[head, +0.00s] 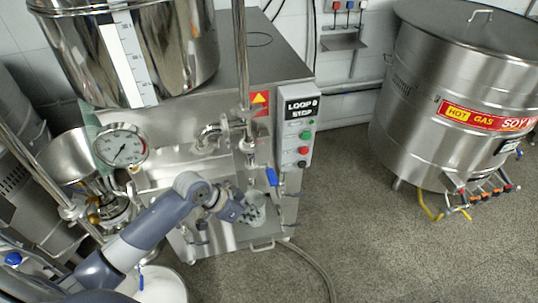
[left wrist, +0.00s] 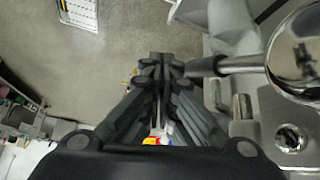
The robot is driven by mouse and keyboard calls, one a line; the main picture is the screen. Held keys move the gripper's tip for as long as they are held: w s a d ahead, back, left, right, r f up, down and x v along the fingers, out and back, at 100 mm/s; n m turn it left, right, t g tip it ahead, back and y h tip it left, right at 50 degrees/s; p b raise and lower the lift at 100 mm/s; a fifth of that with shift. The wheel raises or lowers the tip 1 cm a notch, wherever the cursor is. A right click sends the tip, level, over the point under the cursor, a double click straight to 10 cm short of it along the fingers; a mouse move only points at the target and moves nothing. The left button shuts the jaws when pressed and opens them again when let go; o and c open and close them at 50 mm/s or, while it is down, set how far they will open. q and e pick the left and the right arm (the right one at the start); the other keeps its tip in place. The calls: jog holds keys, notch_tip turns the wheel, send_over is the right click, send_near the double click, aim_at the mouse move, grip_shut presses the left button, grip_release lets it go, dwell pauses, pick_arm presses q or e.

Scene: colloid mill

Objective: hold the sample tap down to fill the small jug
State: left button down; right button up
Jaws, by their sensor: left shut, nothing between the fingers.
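My left gripper (head: 254,208) is in front of the mill's lower steel front in the head view, low and right of the pressure gauge. In the left wrist view its fingers (left wrist: 161,66) are together and hold nothing. A dark-tipped metal lever (left wrist: 225,65) comes in from the right there, its end close beside the fingers; I cannot tell whether they touch. A blue valve handle (head: 271,177) hangs just above and right of the gripper in the head view; I cannot tell whether it belongs to the sample tap. I cannot make out the small jug. My right gripper is not in view.
The pressure gauge (head: 121,146) and steel pipework stand close to my left arm. A control box (head: 297,125) with buttons is above right. A white bucket (head: 162,287) is below the arm. A hose (head: 312,268) lies on the floor. Floor toward the large steel cooker (head: 455,85) is clear.

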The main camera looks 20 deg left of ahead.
aim_at(270, 179)
pick_arm(q)
jog(key=w+a+r+m+h, duration=0.1)
jog(key=w+a+r, duration=0.1)
jog(key=r, duration=0.8)
jog(key=w+a+r+m+h, duration=0.1)
jog(key=w+r, duration=0.3)
jog(key=r, duration=0.6)
jog(key=shift+a+m+h, duration=0.3)
jog(key=shift+a+m, duration=0.05)
jog(key=shift+m, duration=0.45)
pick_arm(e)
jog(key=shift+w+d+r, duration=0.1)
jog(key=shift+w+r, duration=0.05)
pick_arm(q)
jog(key=shift+w, duration=0.15)
